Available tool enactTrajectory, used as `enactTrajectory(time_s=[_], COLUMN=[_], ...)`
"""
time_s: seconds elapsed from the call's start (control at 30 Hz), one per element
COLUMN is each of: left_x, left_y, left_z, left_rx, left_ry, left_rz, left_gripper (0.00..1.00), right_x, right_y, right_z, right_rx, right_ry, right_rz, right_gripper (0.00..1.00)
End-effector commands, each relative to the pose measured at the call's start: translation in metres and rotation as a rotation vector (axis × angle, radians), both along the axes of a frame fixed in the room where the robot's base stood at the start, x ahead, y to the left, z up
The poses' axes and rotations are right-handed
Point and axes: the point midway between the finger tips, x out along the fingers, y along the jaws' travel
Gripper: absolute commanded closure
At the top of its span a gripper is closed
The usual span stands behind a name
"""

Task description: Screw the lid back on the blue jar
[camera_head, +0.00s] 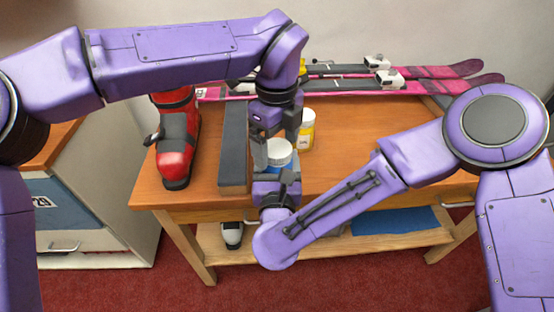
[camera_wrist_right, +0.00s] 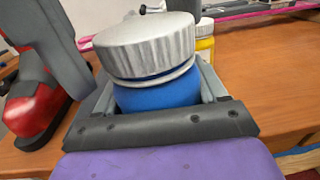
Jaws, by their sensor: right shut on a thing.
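The blue jar (camera_wrist_right: 158,95) stands upright in my right gripper (camera_head: 278,178), which is shut on its body. The ribbed white-grey lid (camera_wrist_right: 145,45) sits on top of the jar. In the wrist view a narrow pale rim and a blue band show below it; I cannot tell how tightly it is seated. The lid also shows in the head view (camera_head: 279,152). My left gripper (camera_head: 277,147) points down from above, with its fingers apart on either side of the lid. In the head view my right gripper hides much of the jar.
A yellow jar with a white lid (camera_head: 307,130) stands just behind, to the right. A long dark block (camera_head: 233,145) and a red ski boot (camera_head: 177,140) are to the left. Pink skis (camera_head: 430,80) lie along the back. The wooden bench (camera_head: 350,165) is clear at right.

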Motion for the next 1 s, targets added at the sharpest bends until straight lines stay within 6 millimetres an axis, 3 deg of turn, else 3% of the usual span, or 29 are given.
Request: enactTrajectory(time_s=[0.03,0.17,0.2,0.47,0.57,0.67,1.0], left_x=[0.0000,0.0001,0.0001,0.0001,-0.0002,-0.0001,0.0002], left_y=[0.0000,0.0001,-0.0001,-0.0001,-0.0002,0.0001,-0.0002], left_z=[0.0002,0.0004,0.0004,0.0005,0.0003,0.0001,-0.0003], left_rx=[0.000,0.000,0.000,0.000,-0.001,-0.001,0.002], left_ry=[0.000,0.000,0.000,0.000,0.001,0.001,-0.001], left_rz=[0.000,0.000,0.000,-0.009,-0.111,-0.355,-1.449], left_gripper=[0.25,0.67,0.70,0.72,0.72,0.72,0.72], right_x=[0.0001,0.0001,0.0001,0.0001,0.0001,0.0001,0.0001], right_y=[0.0001,0.0001,0.0001,0.0001,0.0001,0.0001,0.0000], right_z=[0.0005,0.0005,0.0005,0.0004,0.0004,0.0004,0.0003], right_rx=[0.001,0.001,0.001,0.000,0.000,0.000,0.000], right_ry=[-0.001,-0.001,-0.001,-0.001,-0.001,-0.001,-0.001], right_rz=[0.000,0.000,0.000,0.000,0.000,0.000,0.000], right_gripper=[1.00,1.00,1.00,1.00,1.00,1.00,1.00])
